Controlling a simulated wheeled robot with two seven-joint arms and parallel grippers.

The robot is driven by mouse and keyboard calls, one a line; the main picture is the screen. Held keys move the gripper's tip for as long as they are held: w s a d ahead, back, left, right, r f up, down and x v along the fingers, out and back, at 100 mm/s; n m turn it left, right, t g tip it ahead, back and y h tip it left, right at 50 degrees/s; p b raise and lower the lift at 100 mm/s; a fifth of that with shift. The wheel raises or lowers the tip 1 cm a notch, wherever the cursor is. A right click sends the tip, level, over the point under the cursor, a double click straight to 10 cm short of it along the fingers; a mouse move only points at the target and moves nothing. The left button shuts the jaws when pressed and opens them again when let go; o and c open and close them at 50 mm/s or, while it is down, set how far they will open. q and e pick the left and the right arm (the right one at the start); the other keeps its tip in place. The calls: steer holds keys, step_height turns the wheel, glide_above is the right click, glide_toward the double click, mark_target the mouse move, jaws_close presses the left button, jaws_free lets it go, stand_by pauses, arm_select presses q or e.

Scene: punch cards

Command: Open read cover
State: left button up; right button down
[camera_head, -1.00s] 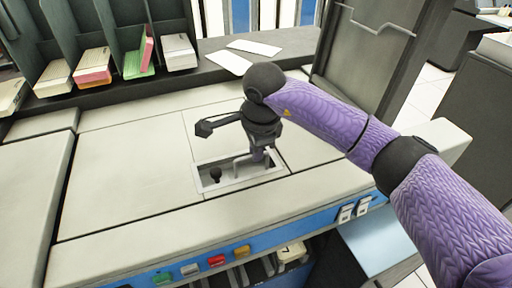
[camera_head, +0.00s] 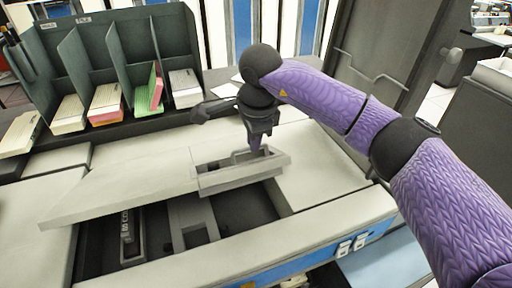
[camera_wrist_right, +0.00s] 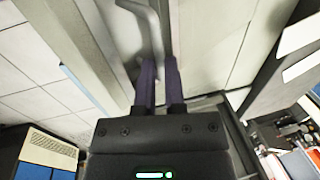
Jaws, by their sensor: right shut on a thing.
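The read cover (camera_head: 120,188) is a pale grey panel on the machine top. It is raised and tilted, with its near edge lifted clear. A rectangular recess (camera_head: 215,186) with a raised rim sits in it. My right gripper (camera_head: 256,146) reaches into this recess from above and is shut on the cover's handle. In the right wrist view the gripper's two purple fingers (camera_wrist_right: 158,85) are close together at the grey bent handle (camera_wrist_right: 150,25). The fingertips are partly hidden in the head view. My left gripper is not in view.
Under the cover a dark cavity (camera_head: 250,208) shows, with mechanism parts (camera_head: 128,235) inside. A dark card rack (camera_head: 110,60) with several card stacks stands behind. A grey upright panel (camera_head: 385,55) stands at the back right. The blue front edge (camera_head: 275,265) runs along the near side.

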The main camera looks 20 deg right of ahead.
steer(key=shift+w+r, duration=0.25)
steer(key=shift+w, duration=0.05)
steer(key=shift+f, duration=0.1)
steer(key=c, duration=1.1)
jaws_free()
steer(key=o, duration=0.4)
steer(key=shift+w+f, duration=0.25)
steer(key=shift+w, duration=0.3)
steer(key=shift+s+a+r, duration=0.1)
steer(key=shift+r, duration=0.1)
step_height(320, 180, up, 10)
steer(key=s+p, duration=0.1)
steer(key=s, duration=0.1)
steer(key=shift+f+p, duration=0.2)
steer(key=shift+p, duration=0.15)
